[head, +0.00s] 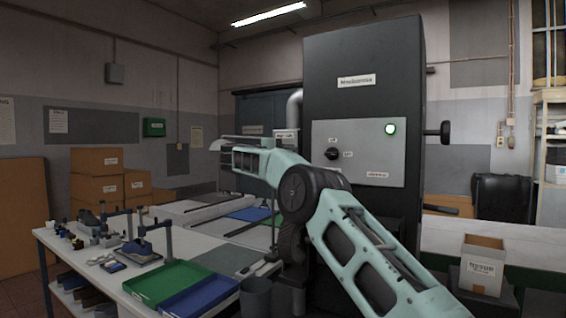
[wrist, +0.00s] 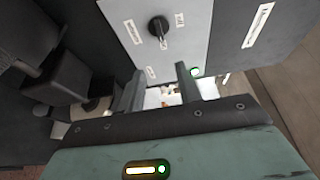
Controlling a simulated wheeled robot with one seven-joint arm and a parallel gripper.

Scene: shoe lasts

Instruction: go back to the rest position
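My gripper (wrist: 160,72) shows in the wrist view with its two fingers apart. Nothing is held between them; a bright patch of background shows through the gap. In the wrist view the machine's grey control panel (wrist: 190,22) and its dark knob (wrist: 158,27) lie beyond the fingertips, and I see no contact. In the head view my arm reaches up from the lower right and bends to the left in front of the tall dark machine (head: 362,70). The fingers are too small to make out there.
A white workbench (head: 60,240) at left carries shoe lasts, clamps, a green tray (head: 165,283) and a blue tray (head: 205,298). The machine's panel (head: 388,155) has a lit green lamp (head: 390,129). A carton (head: 482,265) stands at right. Boxes (head: 95,160) are stacked at the back left.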

